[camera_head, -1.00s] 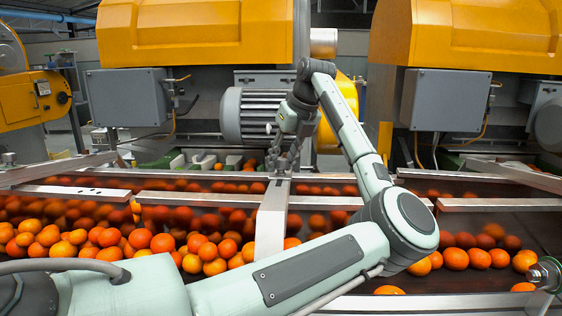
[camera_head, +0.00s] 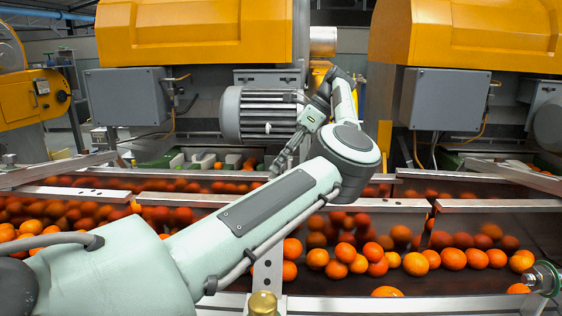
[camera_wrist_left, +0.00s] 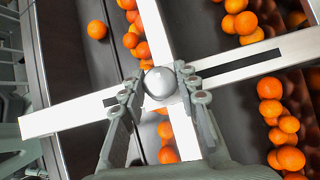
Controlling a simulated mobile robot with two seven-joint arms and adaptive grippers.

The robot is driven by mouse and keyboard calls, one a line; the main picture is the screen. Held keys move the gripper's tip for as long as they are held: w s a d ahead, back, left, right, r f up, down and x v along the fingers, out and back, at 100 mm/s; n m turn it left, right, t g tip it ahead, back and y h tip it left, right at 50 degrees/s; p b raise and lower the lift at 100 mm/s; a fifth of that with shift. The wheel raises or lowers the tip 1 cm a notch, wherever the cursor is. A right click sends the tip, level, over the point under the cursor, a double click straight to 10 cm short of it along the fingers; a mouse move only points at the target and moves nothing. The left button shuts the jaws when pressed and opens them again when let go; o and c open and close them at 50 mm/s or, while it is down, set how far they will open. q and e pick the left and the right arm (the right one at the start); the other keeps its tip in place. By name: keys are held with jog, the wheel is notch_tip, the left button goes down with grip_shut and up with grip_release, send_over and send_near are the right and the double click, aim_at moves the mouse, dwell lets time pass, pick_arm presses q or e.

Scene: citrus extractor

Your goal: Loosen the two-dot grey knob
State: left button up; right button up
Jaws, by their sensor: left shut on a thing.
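A round grey knob (camera_wrist_left: 160,83) sits in the wrist view where a long slotted metal bar crosses a second bar. My left gripper (camera_wrist_left: 160,93) has its two fingers on either side of the knob and is shut on it. In the head view my left gripper (camera_head: 277,168) reaches down to the crossing of the bars, and the knob is hidden there. I cannot make out any dots on the knob. My right gripper is not in view.
Oranges (camera_head: 345,252) lie on the dark conveyor below the metal rails (camera_head: 500,205). A brass knob (camera_head: 263,303) is at the near edge, and a metal fitting (camera_head: 543,278) is at the right. A grey motor (camera_head: 262,115) stands close behind the gripper.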

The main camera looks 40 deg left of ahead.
pick_arm(q)
jog(key=shift+f+n+g, duration=0.1)
jog(key=shift+n+g, duration=0.2)
jog(key=shift+n, duration=0.4)
jog(key=shift+d+n+h, duration=0.1)
jog(key=shift+n+h, duration=0.2)
jog(key=shift+h, duration=0.1)
jog(key=o, duration=1.2)
